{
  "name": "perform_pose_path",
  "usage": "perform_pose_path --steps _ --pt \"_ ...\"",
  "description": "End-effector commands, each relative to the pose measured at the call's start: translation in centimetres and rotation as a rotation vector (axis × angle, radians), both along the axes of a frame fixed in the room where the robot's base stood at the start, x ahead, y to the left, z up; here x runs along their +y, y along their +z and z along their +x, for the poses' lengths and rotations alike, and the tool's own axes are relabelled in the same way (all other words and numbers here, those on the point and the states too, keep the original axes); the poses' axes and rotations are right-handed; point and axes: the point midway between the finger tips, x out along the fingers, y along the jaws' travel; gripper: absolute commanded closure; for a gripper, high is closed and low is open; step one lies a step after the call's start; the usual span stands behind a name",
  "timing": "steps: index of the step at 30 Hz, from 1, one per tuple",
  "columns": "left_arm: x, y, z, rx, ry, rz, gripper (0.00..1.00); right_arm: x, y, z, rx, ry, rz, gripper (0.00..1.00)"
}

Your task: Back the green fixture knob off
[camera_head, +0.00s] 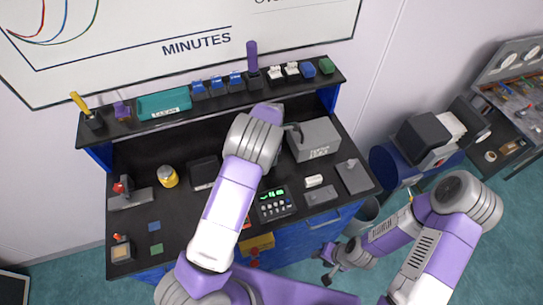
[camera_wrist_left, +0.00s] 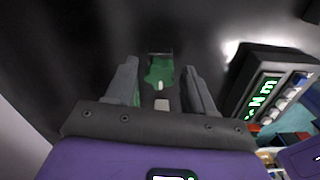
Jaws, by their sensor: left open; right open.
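The green knob (camera_wrist_left: 160,74) shows in the left wrist view, against a dark surface. My left gripper (camera_wrist_left: 159,65) is open, with one finger on each side of the knob and visible space between. Whether either finger touches it I cannot tell. In the head view my left arm reaches over the middle of the bench and hides the knob; the left fingers cannot be made out there. My right gripper (camera_head: 328,265) is open and empty, low in front of the bench at the right.
The keypad unit with green digits (camera_head: 275,203) sits on the black bench; it also shows in the left wrist view (camera_wrist_left: 266,92). A grey box (camera_head: 314,139) stands right of my left arm. A teal tray (camera_head: 164,104) lies on the back shelf.

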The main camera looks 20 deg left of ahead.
Motion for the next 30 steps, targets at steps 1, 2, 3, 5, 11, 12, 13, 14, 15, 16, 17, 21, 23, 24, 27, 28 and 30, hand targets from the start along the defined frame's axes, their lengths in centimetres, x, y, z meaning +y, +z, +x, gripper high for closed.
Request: perform_pose_path --steps 1,2,3,5,11,12,13,14,15,16,17,21,23,24,27,28,30 --pt "0.0 -0.2 0.0 0.000 -0.065 -0.002 0.47 0.0 -0.4 0.0 0.000 0.000 0.000 0.57" --pt "0.0 -0.2 0.0 0.000 -0.102 -0.002 0.47 0.0 -0.4 0.0 0.000 0.000 0.000 0.57" --pt "0.0 -0.2 0.0 0.000 -0.144 -0.001 0.47 0.0 -0.5 0.0 0.000 0.000 0.000 0.57" --pt "0.0 -0.1 0.0 0.000 -0.190 -0.001 0.47 0.0 -0.6 0.0 0.000 0.000 0.000 0.57" --pt "0.0 -0.2 0.0 0.000 -0.356 -0.002 0.47 0.0 -1.0 0.0 0.000 0.000 0.000 0.57" --pt "0.0 -0.2 0.0 0.000 -0.413 -0.001 0.47 0.0 -1.2 0.0 0.000 0.000 0.000 0.57" --pt "0.0 -0.2 0.0 -0.001 -0.454 -0.002 0.47 0.0 -1.3 0.0 0.000 0.000 0.000 0.57" --pt "0.0 -0.2 0.0 -0.001 -0.492 -0.002 0.47 0.0 -1.4 0.0 0.000 0.000 0.000 0.57" --pt "0.0 -0.2 0.0 -0.001 -0.537 -0.001 0.47 0.0 -1.5 0.0 0.000 0.000 0.000 0.57" --pt "0.0 -0.2 0.0 0.000 -0.563 -0.001 0.47 0.0 -1.5 0.0 0.000 0.000 0.000 0.57" --pt "0.1 -0.1 0.0 0.000 -0.585 -0.001 0.47 0.0 -1.6 0.0 0.000 0.000 0.000 0.57" --pt "0.0 -0.1 0.0 0.000 -0.668 0.000 0.47 0.0 -1.8 0.0 0.000 0.000 0.000 0.57" --pt "0.0 -0.1 0.0 -0.001 -0.741 0.000 0.47 0.0 -2.0 0.0 0.000 0.000 0.000 0.57" --pt "0.0 -0.1 0.0 -0.002 -0.797 -0.001 0.47 0.0 -2.2 0.0 0.000 0.000 0.000 0.57" --pt "0.0 -0.2 0.0 -0.002 -0.926 -0.001 0.47 0.0 -2.5 0.0 0.000 0.000 0.000 0.57" --pt "0.0 -0.2 0.0 0.000 -0.955 0.000 0.47 0.0 -2.5 0.0 0.000 0.000 0.000 0.57" --pt "0.0 -0.1 0.0 0.000 -1.001 0.000 0.47 0.0 -2.6 0.0 0.000 0.000 0.000 0.57"
